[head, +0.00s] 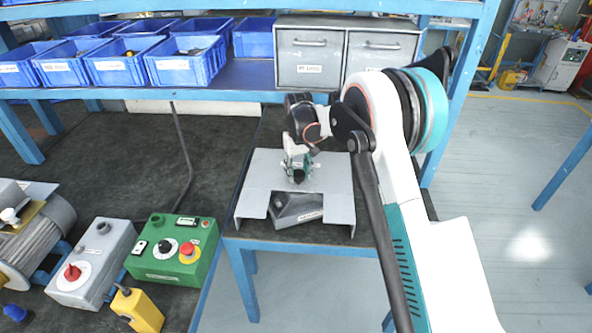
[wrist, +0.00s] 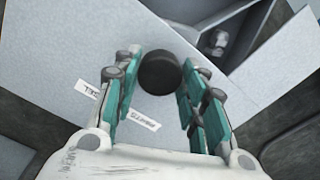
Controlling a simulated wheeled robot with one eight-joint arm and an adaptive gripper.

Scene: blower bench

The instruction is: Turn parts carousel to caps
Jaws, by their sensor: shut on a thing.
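The parts carousel shows as a pale grey metal housing (head: 262,178) on the dark bench top in the head view. A darker grey bin (head: 298,212) with a small label, too small to read, shows in its front opening. In the wrist view a round black knob (wrist: 159,73) stands on the grey top plate (wrist: 55,60). My gripper (head: 297,173) is over the housing, its teal fingers on both sides of the knob and shut on it. Two white labels (wrist: 145,120) lie on the plate, upside down and not clearly readable.
A green control box (head: 172,250), a grey switch box (head: 92,262) and a yellow pendant (head: 138,308) stand at left. Blue bins (head: 185,62) and grey drawers (head: 345,58) sit on the shelf behind. A blue post (head: 462,90) rises at right.

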